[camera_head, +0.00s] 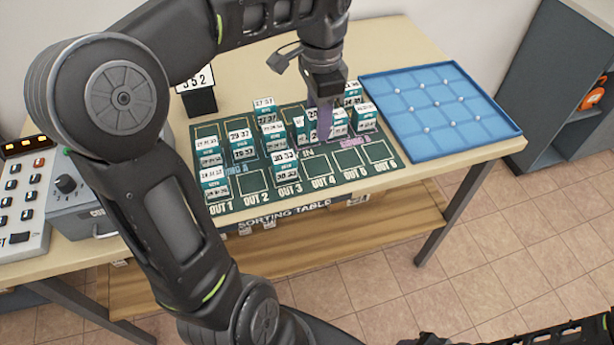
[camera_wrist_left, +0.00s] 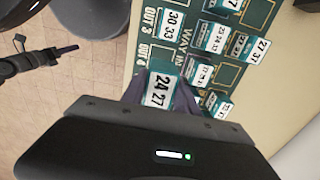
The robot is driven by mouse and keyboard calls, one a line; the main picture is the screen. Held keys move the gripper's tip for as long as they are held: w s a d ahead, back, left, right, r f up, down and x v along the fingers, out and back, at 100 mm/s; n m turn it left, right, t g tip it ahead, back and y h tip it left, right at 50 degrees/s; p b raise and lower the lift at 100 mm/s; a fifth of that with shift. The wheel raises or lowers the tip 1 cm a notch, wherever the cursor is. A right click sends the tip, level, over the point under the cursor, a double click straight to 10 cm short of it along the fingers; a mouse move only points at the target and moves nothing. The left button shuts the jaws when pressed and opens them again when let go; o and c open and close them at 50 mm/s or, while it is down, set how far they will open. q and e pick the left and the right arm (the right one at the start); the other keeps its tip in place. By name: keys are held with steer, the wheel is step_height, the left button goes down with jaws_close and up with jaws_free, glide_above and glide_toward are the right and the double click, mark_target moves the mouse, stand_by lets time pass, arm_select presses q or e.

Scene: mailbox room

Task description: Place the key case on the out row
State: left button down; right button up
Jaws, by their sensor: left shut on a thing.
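My left gripper (camera_head: 325,122) reaches down over the right half of the green sorting mat (camera_head: 232,188). In the left wrist view my left gripper (camera_wrist_left: 160,98) is shut on a key case (camera_wrist_left: 158,90), a small white and teal box whose label reads 24 27. The held case is close to the OUT 4 mark; whether it touches the mat cannot be told. In the head view the fingers partly hide it among neighbouring cases. My right gripper (camera_wrist_left: 65,50) shows at the left edge of the wrist view, apart from the table; its jaw opening is unclear.
Several similar cases stand on the mat, including one at OUT 1 (camera_head: 215,184) and one at OUT 3 (camera_head: 285,165). The OUT 2, OUT 5 and OUT 6 squares look bare. A blue tray (camera_head: 455,138) lies right; a number stand (camera_head: 199,100) and control panel (camera_head: 30,190) are left.

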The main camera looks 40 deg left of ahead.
arm_select(q)
steer(key=shift+w+a, duration=0.1)
steer(key=shift+a, duration=0.05)
steer(key=shift+f, duration=0.2)
step_height(320, 180, down, 6)
steer(key=shift+r, duration=0.1)
steer(key=shift+f, duration=1.9)
steer(key=shift+f, duration=0.2)
steer(key=c, duration=0.9)
jaws_free()
